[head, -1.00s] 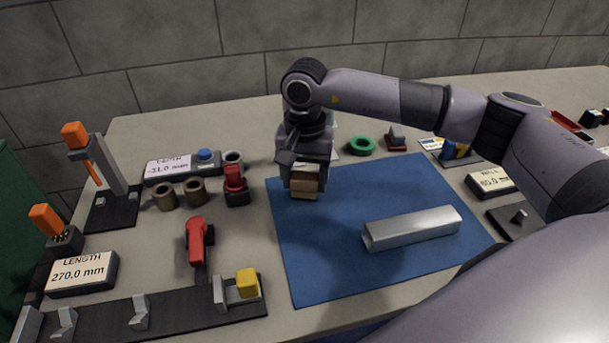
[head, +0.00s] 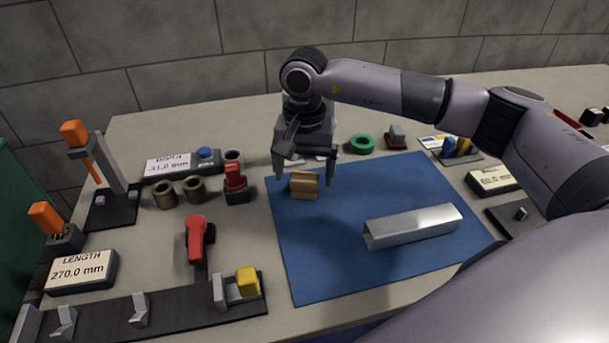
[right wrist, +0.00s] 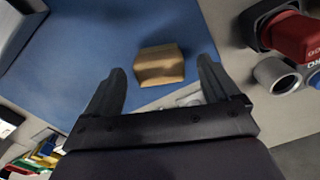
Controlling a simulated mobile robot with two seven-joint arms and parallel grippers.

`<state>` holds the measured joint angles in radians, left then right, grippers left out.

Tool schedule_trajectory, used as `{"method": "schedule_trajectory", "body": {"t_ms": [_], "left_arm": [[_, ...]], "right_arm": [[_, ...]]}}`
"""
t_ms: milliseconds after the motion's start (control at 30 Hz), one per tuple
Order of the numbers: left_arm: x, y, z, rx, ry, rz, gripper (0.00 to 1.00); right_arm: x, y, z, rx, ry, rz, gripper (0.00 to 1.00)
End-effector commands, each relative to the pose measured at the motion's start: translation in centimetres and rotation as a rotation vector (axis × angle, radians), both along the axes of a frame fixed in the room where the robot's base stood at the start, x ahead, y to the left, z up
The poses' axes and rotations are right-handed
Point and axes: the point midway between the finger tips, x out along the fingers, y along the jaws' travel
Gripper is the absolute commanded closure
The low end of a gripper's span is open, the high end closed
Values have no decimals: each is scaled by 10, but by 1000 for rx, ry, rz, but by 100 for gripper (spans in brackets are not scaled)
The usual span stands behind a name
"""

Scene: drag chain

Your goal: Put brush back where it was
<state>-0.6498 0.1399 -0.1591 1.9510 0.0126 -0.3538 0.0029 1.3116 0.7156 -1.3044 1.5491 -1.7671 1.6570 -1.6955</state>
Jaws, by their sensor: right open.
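The brush (head: 304,184), a small block with a brown upper part and a paler lower part, rests near the far left corner of the blue mat (head: 340,270). In the right wrist view the brush (right wrist: 159,65) lies just beyond and between the fingertips, apart from both. My right gripper (head: 305,182) is open and empty, with its fingers spread on either side of the brush; it also shows in the right wrist view (right wrist: 160,75). My left gripper is in neither view.
A silver rectangular tube (head: 412,227) lies on the mat's right part. A red clamp (head: 236,180), brown rings (head: 180,194) and a length display (head: 82,273) stand left of the mat. A green ring (head: 361,144) lies behind it. The mat's front middle is clear.

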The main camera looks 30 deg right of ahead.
Motion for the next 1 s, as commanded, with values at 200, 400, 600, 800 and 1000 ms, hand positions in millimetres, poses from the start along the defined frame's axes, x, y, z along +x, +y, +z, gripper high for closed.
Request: {"method": "schedule_trajectory", "body": {"t_ms": [200, 400, 600, 800, 1000], "left_arm": [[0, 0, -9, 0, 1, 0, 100], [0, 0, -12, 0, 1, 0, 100], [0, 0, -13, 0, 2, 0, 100], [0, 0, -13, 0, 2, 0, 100], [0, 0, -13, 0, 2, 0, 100]], "right_arm": [[1, 0, 49, 2, -6, 1, 11], [1, 0, 86, 1, -4, 1, 11], [0, 0, 102, 0, -2, 1, 11], [0, 0, 104, -1, -1, 1, 11], [0, 0, 104, -1, -1, 1, 11]]}}
